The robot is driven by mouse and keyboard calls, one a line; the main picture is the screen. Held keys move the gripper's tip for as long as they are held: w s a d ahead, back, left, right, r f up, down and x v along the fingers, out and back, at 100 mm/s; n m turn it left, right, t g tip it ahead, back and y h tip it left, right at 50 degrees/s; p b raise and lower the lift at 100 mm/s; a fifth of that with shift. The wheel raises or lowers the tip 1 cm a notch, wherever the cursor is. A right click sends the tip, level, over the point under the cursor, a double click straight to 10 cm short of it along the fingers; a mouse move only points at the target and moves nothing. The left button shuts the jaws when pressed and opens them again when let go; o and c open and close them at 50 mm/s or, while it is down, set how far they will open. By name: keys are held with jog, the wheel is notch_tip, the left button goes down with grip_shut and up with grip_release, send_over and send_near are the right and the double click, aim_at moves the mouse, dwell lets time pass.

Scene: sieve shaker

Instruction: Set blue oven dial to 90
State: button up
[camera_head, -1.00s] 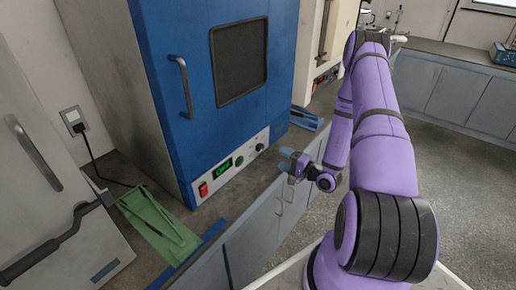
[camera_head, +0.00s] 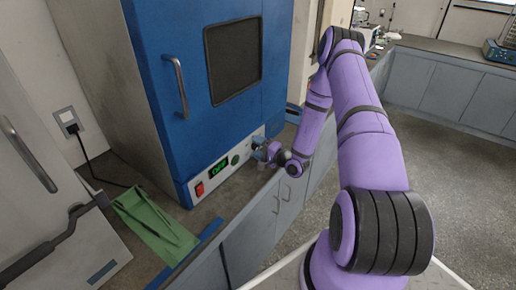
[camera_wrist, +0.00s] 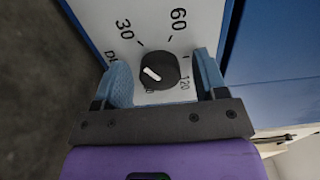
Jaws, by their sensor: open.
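The blue oven (camera_head: 170,105) stands on the counter, with a pale control panel along its lower front. In the wrist view, its round black dial (camera_wrist: 166,62) has a white pointer mark on its lower-left part. Printed 30, 60 and 120 show around it; I cannot read a 90, and some markings are partly hidden. My gripper (camera_wrist: 163,74) is open, its two blue fingers on either side of the dial with visible gaps. In the head view, my gripper (camera_head: 261,151) is at the panel's right end and hides the dial.
A green holder (camera_head: 155,224) lies on the counter at left. A grey appliance (camera_head: 30,200) stands further left.

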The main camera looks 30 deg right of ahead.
jog(key=c, duration=0.9)
jog(key=shift+c, duration=0.2)
